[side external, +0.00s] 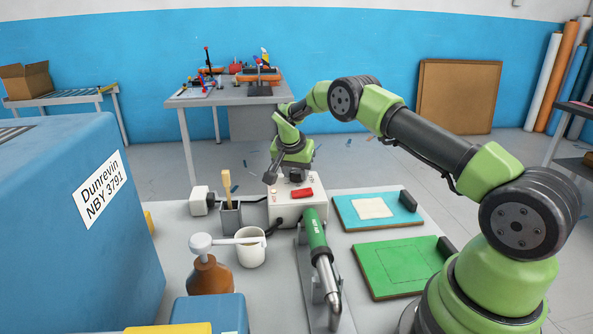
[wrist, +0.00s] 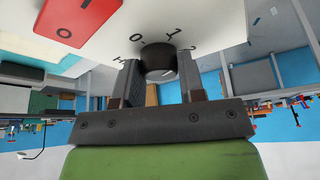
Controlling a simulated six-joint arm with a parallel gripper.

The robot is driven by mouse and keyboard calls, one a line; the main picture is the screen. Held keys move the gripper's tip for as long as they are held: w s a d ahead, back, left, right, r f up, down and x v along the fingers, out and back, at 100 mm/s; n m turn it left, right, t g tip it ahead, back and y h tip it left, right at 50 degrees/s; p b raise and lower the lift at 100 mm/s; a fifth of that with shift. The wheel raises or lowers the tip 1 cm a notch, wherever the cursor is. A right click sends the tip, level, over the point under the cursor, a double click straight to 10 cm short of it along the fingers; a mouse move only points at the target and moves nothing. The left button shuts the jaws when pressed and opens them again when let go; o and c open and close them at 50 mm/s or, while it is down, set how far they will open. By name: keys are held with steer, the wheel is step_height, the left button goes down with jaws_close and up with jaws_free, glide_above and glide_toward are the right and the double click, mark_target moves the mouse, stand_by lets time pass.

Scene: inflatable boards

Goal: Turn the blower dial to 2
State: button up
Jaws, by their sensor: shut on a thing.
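The blower is a white box (side external: 285,213) on the table in the side external view, with a red rocker switch (side external: 302,193) on top. Its black round dial (wrist: 158,63) shows in the wrist view, between the fingers of my gripper (wrist: 160,82). My gripper is shut on the dial, one finger at each side. Printed marks ring the dial: 0 and 1 are readable, and a partly seen 2 (wrist: 192,47) is near the right finger. I cannot make out where the dial points. In the side external view my gripper (side external: 296,177) is above the box and hides the dial.
A green hot-air tool (side external: 317,232) lies in a stand in front of the box. A white cup (side external: 251,252), a brush holder (side external: 230,217) and a brown pump bottle (side external: 210,275) stand left. A blue board (side external: 346,211) and a green board (side external: 402,265) lie right.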

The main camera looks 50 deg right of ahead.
steer(key=shift+m+g, duration=0.5)
steer(key=shift+m, duration=1.1)
steer(key=o, duration=0.9)
steer(key=v, duration=1)
steer(key=shift+w, duration=0.1)
